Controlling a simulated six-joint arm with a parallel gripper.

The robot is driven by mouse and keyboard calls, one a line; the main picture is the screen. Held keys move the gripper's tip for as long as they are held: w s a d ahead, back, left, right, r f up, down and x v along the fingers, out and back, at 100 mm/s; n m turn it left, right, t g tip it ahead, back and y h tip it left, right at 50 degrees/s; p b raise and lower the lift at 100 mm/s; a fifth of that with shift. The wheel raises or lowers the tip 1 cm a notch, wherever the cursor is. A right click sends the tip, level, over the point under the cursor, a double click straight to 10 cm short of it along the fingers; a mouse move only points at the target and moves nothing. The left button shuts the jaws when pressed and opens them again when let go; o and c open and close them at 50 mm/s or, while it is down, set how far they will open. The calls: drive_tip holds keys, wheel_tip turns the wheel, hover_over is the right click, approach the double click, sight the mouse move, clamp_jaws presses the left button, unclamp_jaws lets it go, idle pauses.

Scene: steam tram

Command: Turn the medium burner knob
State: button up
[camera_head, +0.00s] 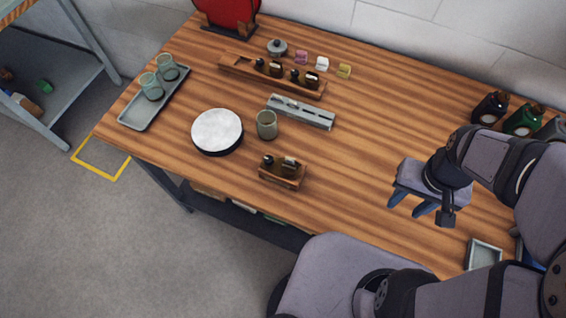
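I cannot make out a burner or a medium burner knob in this view. My gripper (411,204) is above the right part of the wooden table (365,150), with its two blue fingers pointing down and apart. It is open and I see nothing between the fingers. A grey slotted bar (300,111) lies mid-table, to the left of my gripper; its small details are too small to tell.
A long wooden rack (235,69) and a small wooden holder (282,177) carry small dark items. A round white-topped piece (217,130), a cup (266,125) and a tray (140,108) with glasses stand left. Bottles (489,108) stand back right; a small grey tray (484,254) lies front right.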

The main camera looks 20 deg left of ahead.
drive_tip(key=shift+c, duration=1.4)
wheel_tip(320, 180, up, 5)
drive_tip(key=n+p, duration=0.3)
drive_tip(key=n, duration=3)
hover_over(268, 159)
drive_tip(key=shift+f+p, duration=1.2)
drive_tip(key=shift+f, duration=2.45)
